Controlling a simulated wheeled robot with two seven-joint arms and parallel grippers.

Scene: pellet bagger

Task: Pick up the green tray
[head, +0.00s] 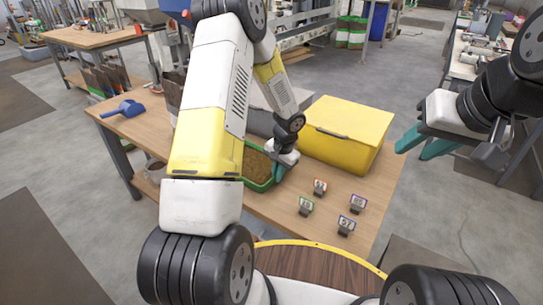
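The green tray (261,187) sits on the wooden table, filled with brown pellets. My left arm hides its left part. My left gripper (278,172) is at the tray's right edge, pointing down, with a teal finger against or very near the rim. I cannot tell whether its fingers are closed on the rim. My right gripper (423,147) is in the air to the right of the table, with its teal fingers apart and nothing between them.
A yellow box (345,133) stands right behind the tray. Several small numbered tag stands (346,225) are on the table to the right. A blue scoop (123,109) lies at the table's left end. Brown bags (172,95) stand partly behind my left arm.

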